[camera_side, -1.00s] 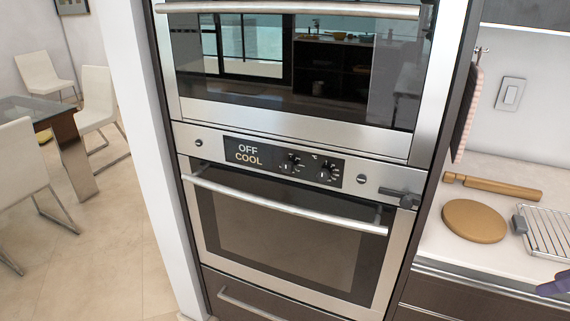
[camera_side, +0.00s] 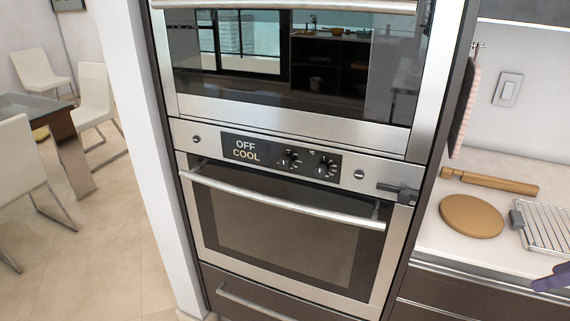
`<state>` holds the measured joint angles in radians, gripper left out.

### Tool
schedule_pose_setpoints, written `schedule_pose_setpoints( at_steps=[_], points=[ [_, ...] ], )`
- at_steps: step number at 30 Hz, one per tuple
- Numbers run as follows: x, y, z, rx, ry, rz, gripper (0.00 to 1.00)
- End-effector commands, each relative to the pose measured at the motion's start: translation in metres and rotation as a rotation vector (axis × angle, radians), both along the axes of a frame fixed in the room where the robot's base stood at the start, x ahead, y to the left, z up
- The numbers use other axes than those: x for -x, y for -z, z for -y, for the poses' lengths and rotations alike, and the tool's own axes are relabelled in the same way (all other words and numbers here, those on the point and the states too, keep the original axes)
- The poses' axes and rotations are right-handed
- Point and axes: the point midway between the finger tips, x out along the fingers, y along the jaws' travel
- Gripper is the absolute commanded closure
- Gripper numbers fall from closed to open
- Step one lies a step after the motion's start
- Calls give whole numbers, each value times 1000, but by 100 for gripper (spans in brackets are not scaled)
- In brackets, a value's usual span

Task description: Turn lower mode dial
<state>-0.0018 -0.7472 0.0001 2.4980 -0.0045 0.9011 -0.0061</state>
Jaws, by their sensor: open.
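The lower oven's control panel (camera_side: 280,156) is a black strip with a display (camera_side: 245,149) reading OFF and COOL. To the right of the display are two small dark round dials with white marks. The left dial (camera_side: 290,158) and the right dial (camera_side: 326,167) sit side by side, with a small label between them near the top. Their labels are too small to tell for certain which is the mode dial. Nothing touches either dial.
The lower oven door is shut, its bar handle (camera_side: 280,203) below the panel. A dark lever-like part (camera_side: 398,191) juts out at the panel's right end. The upper oven (camera_side: 290,65) is above. A counter at right holds a rolling pin (camera_side: 490,181), round board (camera_side: 471,216) and rack (camera_side: 545,225).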

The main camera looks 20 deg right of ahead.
Motion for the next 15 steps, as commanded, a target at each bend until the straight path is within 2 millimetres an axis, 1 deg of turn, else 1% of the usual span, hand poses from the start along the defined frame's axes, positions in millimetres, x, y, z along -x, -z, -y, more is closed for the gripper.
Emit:
schedule_pose_setpoints(
  at_steps=[2,4,5,8,9,11,12,14,15],
  points=[
    [-4,-1,2,43,-52,-20,38],
    [-12,-2,7,126,-148,-59,38],
    [-17,-3,9,176,-206,-80,38],
    [-41,-5,19,380,-459,-175,38],
    [-53,-7,23,473,-574,-219,38],
    [-73,-10,26,609,-748,-285,38],
    [-86,-12,28,699,-864,-331,38],
    [-109,-14,28,831,-1038,-402,38],
    [-125,-16,26,919,-1152,-451,38]
  ],
)
